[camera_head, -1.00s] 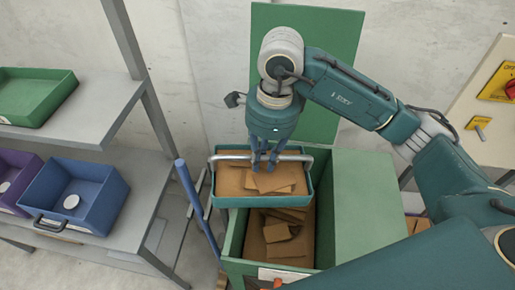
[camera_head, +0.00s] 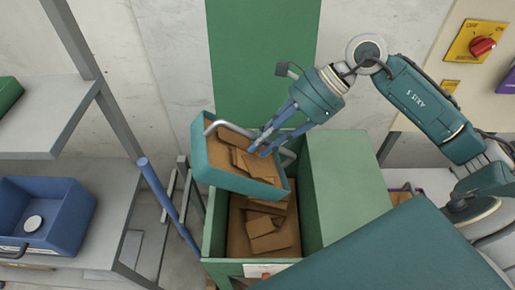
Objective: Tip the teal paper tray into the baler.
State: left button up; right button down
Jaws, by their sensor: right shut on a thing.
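The teal paper tray (camera_head: 203,160) hangs above the open green baler (camera_head: 216,222), tilted, with its right end lower than its left. Brown cardboard pieces (camera_head: 236,150) lie inside the tray. My right gripper (camera_head: 260,150) is shut on the tray's grey handle, and its fingers cover part of the handle. More brown cardboard (camera_head: 268,232) lies in the baler's opening below the tray. The tray hides the back part of that opening. My left gripper is not in view.
A grey shelf (camera_head: 112,195) at the left holds a blue tray (camera_head: 62,207). A blue lever (camera_head: 165,200) stands at the baler's left. The green lid (camera_head: 262,60) rises behind. A red knob on a yellow plate (camera_head: 482,46) is at upper right.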

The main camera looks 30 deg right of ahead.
jog(key=shift+s+d+f+t+y+b, duration=0.2)
jog(key=shift+d+y+b, duration=0.55)
jog(key=shift+b, duration=0.9)
jog(key=shift+s+d+f+t+y+b, duration=0.15)
jog(key=shift+d+y+b, duration=0.6)
jog(key=shift+b, duration=0.9)
jog(key=d+y+b, duration=0.1)
jog(key=b, duration=0.2)
jog(key=d+y+b, duration=0.1)
jog(key=b, duration=0.2)
jog(key=s+d+t+y+b, duration=0.1)
jog(key=b, duration=0.3)
jog(key=shift+d+f+y, duration=0.2)
jog(key=shift+f+y, duration=0.1)
jog(key=shift+s+d+r+y+b, duration=0.15)
jog(key=shift+d+y+b, duration=0.35)
jog(key=shift+b, duration=0.5)
